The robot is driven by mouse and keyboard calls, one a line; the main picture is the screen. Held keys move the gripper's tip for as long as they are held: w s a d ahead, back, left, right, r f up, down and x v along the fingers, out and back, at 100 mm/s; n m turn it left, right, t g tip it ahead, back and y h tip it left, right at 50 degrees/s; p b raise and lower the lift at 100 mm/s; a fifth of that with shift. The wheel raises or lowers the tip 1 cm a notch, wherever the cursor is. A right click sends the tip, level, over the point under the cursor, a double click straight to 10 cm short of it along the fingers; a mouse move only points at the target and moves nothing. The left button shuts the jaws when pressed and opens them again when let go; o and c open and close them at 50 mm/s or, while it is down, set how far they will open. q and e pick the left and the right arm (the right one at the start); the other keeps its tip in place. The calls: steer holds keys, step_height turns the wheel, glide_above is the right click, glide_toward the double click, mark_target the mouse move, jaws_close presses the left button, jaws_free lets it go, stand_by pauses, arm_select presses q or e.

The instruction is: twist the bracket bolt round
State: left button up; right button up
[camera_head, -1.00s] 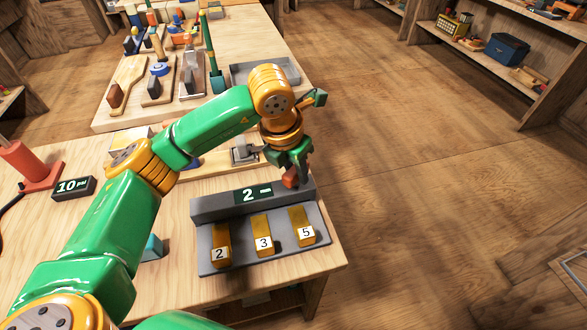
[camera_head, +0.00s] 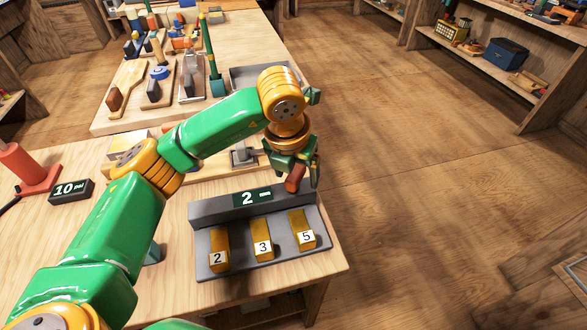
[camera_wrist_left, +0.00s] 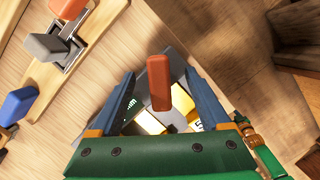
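My left gripper (camera_head: 297,175) hangs above the back right end of the grey stand with a small display. In the left wrist view its two blue-grey fingers (camera_wrist_left: 160,95) are spread, with a gap on each side of a red-orange peg. This peg (camera_wrist_left: 158,82) stands between them; it also shows below the gripper in the head view (camera_head: 294,179). What the peg is fixed to is hidden. I cannot make out for sure which part is the bracket bolt. My right gripper is not in view.
The grey stand (camera_head: 208,267) holds yellow blocks marked 2, 3 and 5 near the table's right edge. A metal clamp-like fitting (camera_head: 243,155) lies behind it. A red cylinder (camera_head: 20,165) and a "10 psi" display (camera_head: 71,190) stand left. Open floor lies right.

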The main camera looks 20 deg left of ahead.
arm_select(q)
steer(key=p+v, duration=0.1)
steer(key=v, duration=0.1)
steer(key=w+p+v, duration=0.1)
steer(key=p+v, duration=0.3)
steer(key=v, duration=0.1)
steer(key=shift+w+d+r, duration=0.1)
steer(key=shift+w+r, duration=0.1)
steer(key=shift+w, duration=0.15)
steer(key=shift+f, duration=0.1)
